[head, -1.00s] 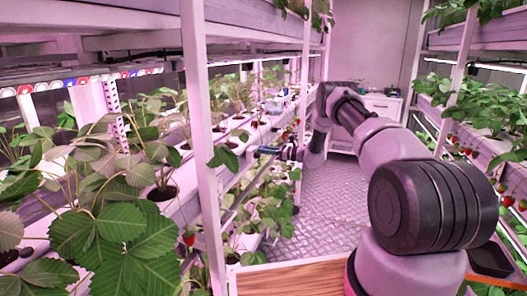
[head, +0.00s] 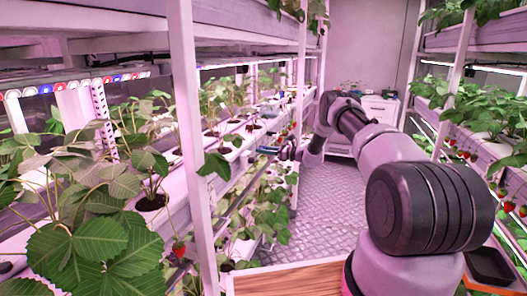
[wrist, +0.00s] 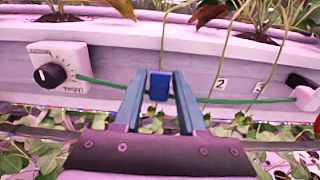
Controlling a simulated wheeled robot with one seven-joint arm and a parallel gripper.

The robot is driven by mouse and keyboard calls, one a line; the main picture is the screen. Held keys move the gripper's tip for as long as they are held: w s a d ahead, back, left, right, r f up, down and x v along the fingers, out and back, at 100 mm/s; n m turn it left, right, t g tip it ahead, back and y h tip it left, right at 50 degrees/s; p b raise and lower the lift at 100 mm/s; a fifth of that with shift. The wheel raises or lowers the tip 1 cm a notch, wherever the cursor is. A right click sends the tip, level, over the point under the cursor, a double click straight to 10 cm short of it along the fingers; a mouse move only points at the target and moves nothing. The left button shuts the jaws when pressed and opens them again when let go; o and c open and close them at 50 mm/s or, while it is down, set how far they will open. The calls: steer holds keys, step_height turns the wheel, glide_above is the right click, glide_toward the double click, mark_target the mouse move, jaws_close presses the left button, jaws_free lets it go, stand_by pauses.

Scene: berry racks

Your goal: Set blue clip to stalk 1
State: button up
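In the wrist view my gripper (wrist: 160,80) has its two blue-grey fingertips on either side of the small blue clip (wrist: 159,86). The clip is upright in front of the white trough face, at the green line (wrist: 100,81). A thin stalk (wrist: 164,40) hangs from the trough's top edge down to behind the clip. I cannot tell if the clip is around the stalk. Labels 2 and 3 show to the right, each near another hanging stalk (wrist: 220,62); no label 1 is visible. In the head view my gripper (head: 284,149) is small beside the left rack.
A dial box (wrist: 55,69) is on the trough face at left, and a white block (wrist: 306,98) holds the line's right end. Leaves hang below. In the head view a white rack post (head: 190,120) stands near, and the aisle floor (head: 325,195) is clear.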

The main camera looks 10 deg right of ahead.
steer(key=v, duration=1)
steer(key=shift+s+d, duration=0.2)
steer(key=shift+d, duration=0.15)
steer(key=s+a+r+n+g+h, duration=0.2)
steer(key=s+a+r+n, duration=0.15)
steer(key=s+r, duration=0.4)
steer(key=s+a+r+n+g+h, duration=0.1)
steer(key=s+a+r+n+g, duration=0.2)
steer(key=r, duration=0.8)
steer(key=s+a+r+n+g+h, duration=0.1)
steer(key=s+a+r+n+h, duration=0.2)
steer(key=s+r, duration=0.55)
steer(key=s+r+n+h, duration=0.3)
steer(key=s+r+n, duration=0.45)
steer(key=s, duration=0.75)
steer(key=s+d+r+n+t+h, duration=0.1)
steer(key=s+d+t+h, duration=0.1)
steer(key=s, duration=0.6)
steer(key=s+d+r+n+t+h, duration=0.1)
steer(key=s+d+n+t+h, duration=0.1)
steer(key=s, duration=0.7)
steer(key=shift+s+d+r+h, duration=0.2)
steer(key=shift+d+h, duration=0.1)
steer(key=shift+d, duration=0.25)
